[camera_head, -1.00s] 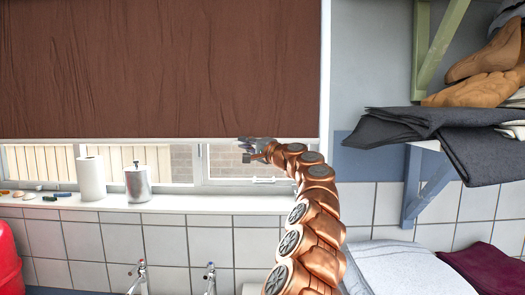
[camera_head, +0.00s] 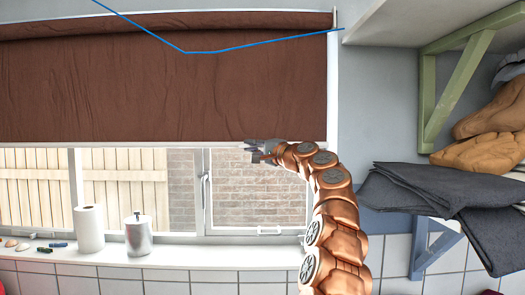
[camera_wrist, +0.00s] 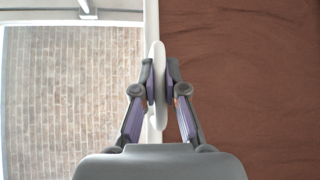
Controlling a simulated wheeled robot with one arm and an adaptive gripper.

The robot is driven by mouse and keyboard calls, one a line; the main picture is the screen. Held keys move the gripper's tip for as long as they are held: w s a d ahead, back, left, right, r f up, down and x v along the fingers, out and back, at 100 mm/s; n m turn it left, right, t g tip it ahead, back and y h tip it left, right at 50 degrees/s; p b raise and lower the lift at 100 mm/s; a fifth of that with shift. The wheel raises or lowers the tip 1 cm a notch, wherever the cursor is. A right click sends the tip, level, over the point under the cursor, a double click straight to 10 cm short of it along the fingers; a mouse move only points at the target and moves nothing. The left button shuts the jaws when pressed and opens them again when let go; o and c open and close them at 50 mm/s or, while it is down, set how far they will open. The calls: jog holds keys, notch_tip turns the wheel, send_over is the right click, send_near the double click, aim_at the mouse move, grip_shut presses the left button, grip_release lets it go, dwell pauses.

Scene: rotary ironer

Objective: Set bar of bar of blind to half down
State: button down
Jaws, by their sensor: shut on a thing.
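The brown blind (camera_head: 165,85) hangs from its roll over the upper part of the window. Its pale bar (camera_head: 120,143) runs along the bottom edge, with window glass showing below it. My gripper (camera_head: 262,148) is at the bar, right of its middle. In the wrist view my gripper (camera_wrist: 160,82) has its two fingers closed on a white tab of the bar (camera_wrist: 157,75). The brown cloth (camera_wrist: 250,80) lies to the right there and the brick wall behind the window to the left.
The sill holds a paper roll (camera_head: 89,229), a metal canister (camera_head: 138,236) and small items. On the right are a green bracket (camera_head: 455,85) and a shelf of dark folded cloth (camera_head: 430,195) with brown gloves. A blue line (camera_head: 205,51) crosses the upper view.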

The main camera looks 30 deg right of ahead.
jog(key=shift+r, duration=0.1)
jog(key=c, duration=1.2)
grip_release()
jog(key=shift+s, duration=0.1)
jog(key=shift+s+d, duration=0.2)
jog(key=shift+s, duration=0.15)
jog(key=v, duration=1.1)
jog(key=shift+a, duration=0.15)
